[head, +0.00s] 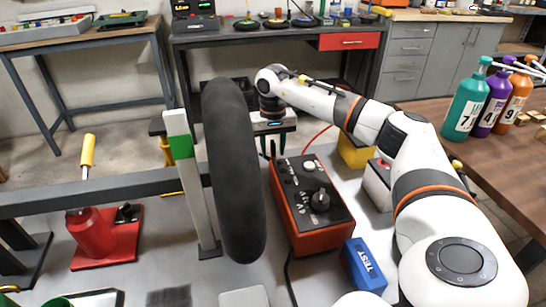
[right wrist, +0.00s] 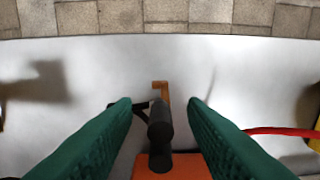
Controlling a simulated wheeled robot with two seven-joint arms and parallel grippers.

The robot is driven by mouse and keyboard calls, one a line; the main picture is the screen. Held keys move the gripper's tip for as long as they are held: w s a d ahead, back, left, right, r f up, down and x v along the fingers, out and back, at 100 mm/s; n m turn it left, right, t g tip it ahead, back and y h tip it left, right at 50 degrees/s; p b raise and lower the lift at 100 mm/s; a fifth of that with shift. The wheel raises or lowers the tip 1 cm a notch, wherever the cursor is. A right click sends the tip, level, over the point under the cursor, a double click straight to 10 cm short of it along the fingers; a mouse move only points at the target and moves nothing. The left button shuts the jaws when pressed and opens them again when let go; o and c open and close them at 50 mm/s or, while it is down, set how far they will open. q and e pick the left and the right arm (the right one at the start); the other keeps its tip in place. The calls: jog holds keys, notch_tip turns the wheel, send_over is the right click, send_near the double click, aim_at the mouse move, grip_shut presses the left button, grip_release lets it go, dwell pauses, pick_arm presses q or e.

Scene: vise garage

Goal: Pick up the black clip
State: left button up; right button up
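My right gripper (head: 271,147) reaches to the far side of the workbench in the head view, partly hidden by a large dark upright shape. In the right wrist view its two green fingers (right wrist: 160,102) are spread apart. A black rounded piece (right wrist: 160,125), which may be the black clip, lies between and below them, over an orange-red block (right wrist: 172,167). A small orange bracket (right wrist: 161,90) shows beyond it. I cannot tell whether either finger touches the black piece. In the head view I cannot make this piece out. My left gripper is not clearly in view.
The dark upright shape (head: 235,170) stands mid-bench beside a white post (head: 190,185). A red box with a black knob panel (head: 312,195), a blue TEST box (head: 364,265) and a yellow block (head: 355,153) lie right. A red wire (right wrist: 280,131) runs right of the fingers.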

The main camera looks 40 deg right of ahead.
jog(key=shift+f, duration=0.65)
jog(key=shift+r, duration=0.1)
grip_shut()
